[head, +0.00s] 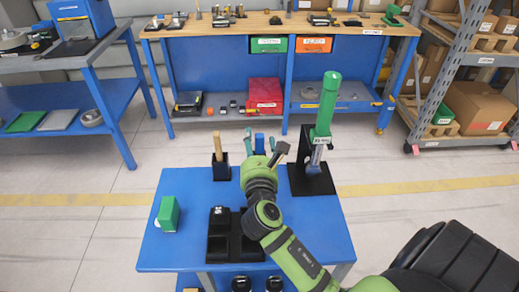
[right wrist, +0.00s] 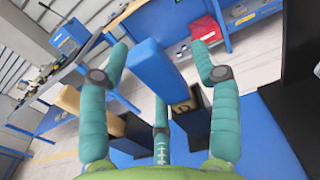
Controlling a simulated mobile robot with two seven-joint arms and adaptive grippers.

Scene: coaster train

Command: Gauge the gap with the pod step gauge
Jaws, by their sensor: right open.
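A blue upright handle (head: 259,143) shows just beyond my right gripper (head: 261,148). In the right wrist view the blue handle (right wrist: 157,68) stands between the spread teal fingers of my right gripper (right wrist: 160,80), above a black holder (right wrist: 190,118). The fingers are open around it and not closed on it. A wooden handle (head: 218,146) stands in another black holder (head: 221,171) to the left. I cannot tell from labels which is the pod step gauge. A green piece (head: 168,213) with a white part lies at the table's left. My left gripper is out of view.
The blue table (head: 188,258) also carries a black tray (head: 220,246) and a black stand (head: 317,184) with a tall green cylinder (head: 328,105) at right. My right arm covers the tray's right side. A wooden-topped workbench (head: 235,27) stands behind across free floor.

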